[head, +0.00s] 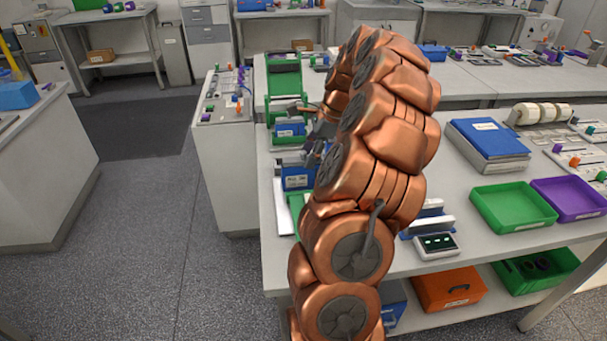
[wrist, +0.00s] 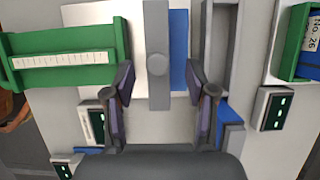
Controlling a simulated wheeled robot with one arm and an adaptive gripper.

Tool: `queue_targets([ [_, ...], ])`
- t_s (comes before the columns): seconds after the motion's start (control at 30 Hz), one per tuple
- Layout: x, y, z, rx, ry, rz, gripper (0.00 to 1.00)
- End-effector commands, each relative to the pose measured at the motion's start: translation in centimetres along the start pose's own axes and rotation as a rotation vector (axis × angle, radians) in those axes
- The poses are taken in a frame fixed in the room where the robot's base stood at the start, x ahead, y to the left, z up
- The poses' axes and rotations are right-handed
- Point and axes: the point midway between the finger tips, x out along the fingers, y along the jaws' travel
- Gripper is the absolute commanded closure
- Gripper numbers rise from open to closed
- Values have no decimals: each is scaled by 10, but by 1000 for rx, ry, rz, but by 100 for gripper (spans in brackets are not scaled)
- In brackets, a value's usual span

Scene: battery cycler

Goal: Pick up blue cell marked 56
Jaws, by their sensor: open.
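In the wrist view, my gripper (wrist: 161,84) is open. Its two dark fingers stand apart with nothing held between them. Just beyond the fingertips is a grey bar with a round knob, and a blue block (wrist: 179,48) shows partly behind it; I see no number on that block. Another blue block (wrist: 309,50) with a white label sits in a green holder at the right edge; its label looks like "No. 26". In the head view, two blue labelled blocks (head: 290,130) (head: 296,181) stand left of my arm, their labels too small to read. I cannot tell which cell is marked 56.
A green holder with a white scale strip (wrist: 63,59) lies left of the fingers. Small display units (wrist: 271,108) stand close by. In the head view, a blue binder stack (head: 487,143), a green tray (head: 512,206) and a purple tray (head: 570,198) occupy the bench's right side.

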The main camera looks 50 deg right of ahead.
Motion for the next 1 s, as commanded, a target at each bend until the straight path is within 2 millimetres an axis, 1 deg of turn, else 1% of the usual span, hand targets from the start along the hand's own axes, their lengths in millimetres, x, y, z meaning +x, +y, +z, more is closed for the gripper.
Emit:
queue_targets([
  [0.1,10,3,2,-1,-2,10,44],
  [0.3,35,3,2,-1,-1,8,44],
  [0.4,43,2,1,-1,-1,5,44],
  [0.63,45,2,0,-1,-1,3,44],
  [1.0,45,2,0,-1,0,3,82],
])
